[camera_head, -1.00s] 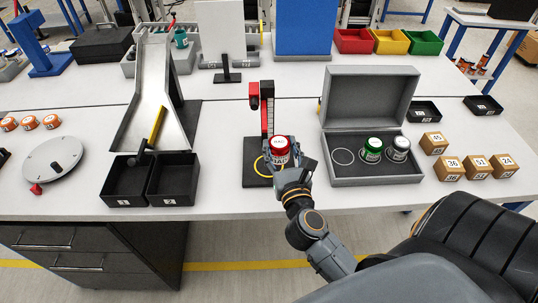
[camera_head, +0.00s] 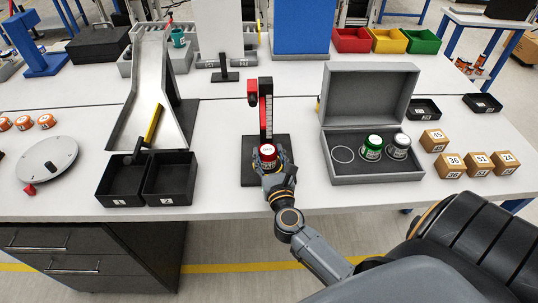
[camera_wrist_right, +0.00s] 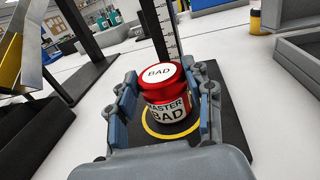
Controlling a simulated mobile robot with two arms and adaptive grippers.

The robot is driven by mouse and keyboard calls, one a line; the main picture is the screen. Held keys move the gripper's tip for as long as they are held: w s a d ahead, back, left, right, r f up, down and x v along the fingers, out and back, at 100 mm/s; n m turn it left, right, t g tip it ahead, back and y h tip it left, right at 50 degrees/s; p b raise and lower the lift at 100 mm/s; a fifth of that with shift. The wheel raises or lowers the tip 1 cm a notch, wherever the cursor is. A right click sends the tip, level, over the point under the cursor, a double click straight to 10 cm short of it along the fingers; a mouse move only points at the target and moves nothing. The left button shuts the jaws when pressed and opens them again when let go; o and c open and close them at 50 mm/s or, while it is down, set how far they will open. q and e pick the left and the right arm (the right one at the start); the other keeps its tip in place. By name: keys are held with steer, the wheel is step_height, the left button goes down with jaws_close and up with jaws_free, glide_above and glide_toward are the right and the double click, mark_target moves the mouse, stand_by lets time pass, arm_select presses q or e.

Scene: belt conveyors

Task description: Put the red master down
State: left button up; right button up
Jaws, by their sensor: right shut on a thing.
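The jar is upright over the black base (camera_head: 250,174) of the gauge stand. The yellow ring (camera_wrist_right: 152,131) on that base shows around the jar's lower part. I cannot tell whether the jar's bottom touches the base. My left gripper is not in view.
The stand's ruler column (camera_head: 266,112) with its red head (camera_head: 252,88) rises just behind the jar. An open grey case (camera_head: 378,178) to the right holds a green jar (camera_head: 371,148), a grey jar (camera_head: 398,147) and an empty ringed spot. Black bins (camera_head: 170,198) lie left.

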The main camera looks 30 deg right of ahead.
steer(key=shift+f, duration=0.15)
steer(key=o, duration=1.4)
steer(key=shift+c, duration=0.2)
steer(key=shift+r, duration=0.3)
steer(key=b+v, duration=0.1)
steer(key=v, duration=0.2)
steer(key=b+v, duration=0.1)
steer(key=v, duration=0.3)
steer(key=b+v, duration=0.1)
steer(key=v, duration=0.3)
steer(key=shift+f+b, duration=0.3)
steer(key=shift+f, duration=0.05)
steer(key=shift+s+a+r, duration=0.2)
steer(key=shift+s+a, duration=0.05)
steer(key=shift+s, duration=0.2)
